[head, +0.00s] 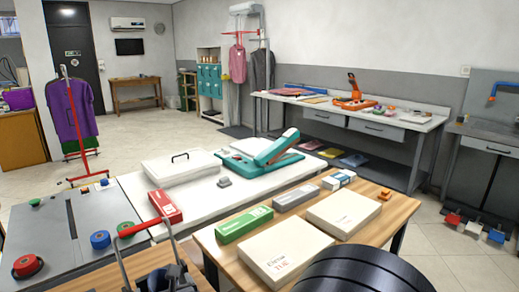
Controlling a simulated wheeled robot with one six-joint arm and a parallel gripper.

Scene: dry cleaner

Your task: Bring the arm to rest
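My gripper is not visible in the head view. A large dark ribbed rounded shape fills the bottom right edge of the view and covers part of the near wooden table (217,250); I cannot tell for sure whether it is part of my arm. Nothing in view shows whether the gripper is open, shut or holding anything.
The near table carries two white boxes (282,252) (345,212), a green box (244,224) and a grey box (296,197). Behind stands a white table with a teal press (262,156). A grey-framed item with a red bar (141,228) rises bottom left. Open floor lies far left.

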